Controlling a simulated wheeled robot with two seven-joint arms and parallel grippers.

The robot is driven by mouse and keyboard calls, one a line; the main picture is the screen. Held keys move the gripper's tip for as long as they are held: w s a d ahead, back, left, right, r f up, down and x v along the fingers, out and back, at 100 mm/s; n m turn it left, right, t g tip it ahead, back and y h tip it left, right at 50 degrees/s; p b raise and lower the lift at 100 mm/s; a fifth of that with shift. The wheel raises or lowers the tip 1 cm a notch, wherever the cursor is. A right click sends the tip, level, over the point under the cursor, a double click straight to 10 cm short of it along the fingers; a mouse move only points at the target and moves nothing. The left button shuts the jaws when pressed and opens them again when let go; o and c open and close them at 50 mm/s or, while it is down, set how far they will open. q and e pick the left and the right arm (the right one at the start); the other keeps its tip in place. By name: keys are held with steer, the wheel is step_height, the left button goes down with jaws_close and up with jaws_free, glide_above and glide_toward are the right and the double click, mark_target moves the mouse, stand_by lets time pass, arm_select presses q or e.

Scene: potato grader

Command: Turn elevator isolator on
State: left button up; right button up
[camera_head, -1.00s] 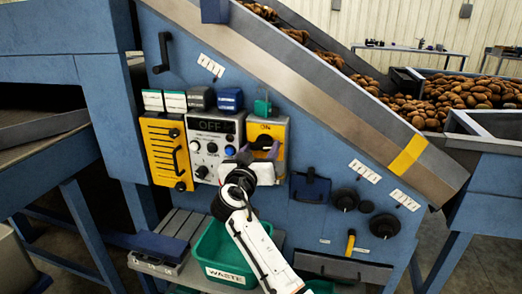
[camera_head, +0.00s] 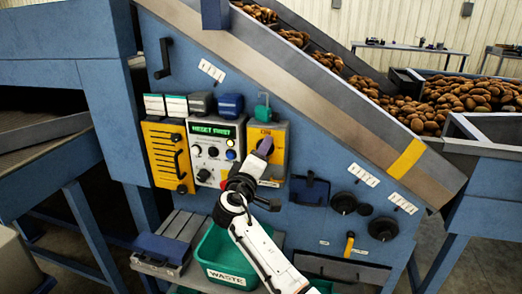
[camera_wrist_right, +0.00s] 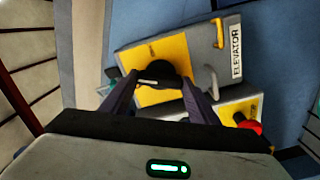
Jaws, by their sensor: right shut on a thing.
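The elevator isolator is a yellow plate (camera_head: 279,139) in a grey frame, right of the control panel. It also shows in the right wrist view (camera_wrist_right: 198,50), beside a white ELEVATOR label (camera_wrist_right: 237,51). Its round black switch knob (camera_wrist_right: 166,76) lies between the purple fingers of my right gripper (camera_wrist_right: 160,88), which is shut on it. In the head view the right gripper (camera_head: 264,148) covers most of the knob, so its exact turn is unclear. The control panel display (camera_head: 212,131) reads RESET FIRST in green. My left gripper is not in view.
A teal padlock (camera_head: 263,109) hangs just above the isolator. A yellow guard (camera_head: 155,160) with a black handle is left of the panel. A red button (camera_wrist_right: 247,125) is near the gripper. A green WASTE bin (camera_head: 212,264) stands below my right arm.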

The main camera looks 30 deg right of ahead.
steer(key=n+p, duration=0.2)
steer(key=n, duration=0.3)
steer(key=shift+f+p, duration=0.1)
steer(key=shift+p, duration=0.2)
stand_by(0.4)
steer(key=o, duration=1)
steer(key=shift+o, duration=0.2)
steer(key=b+v, duration=0.1)
steer(key=v, duration=0.9)
steer(key=shift+b, duration=0.3)
steer(key=shift+s+a, duration=0.1)
steer(key=shift+s, duration=0.05)
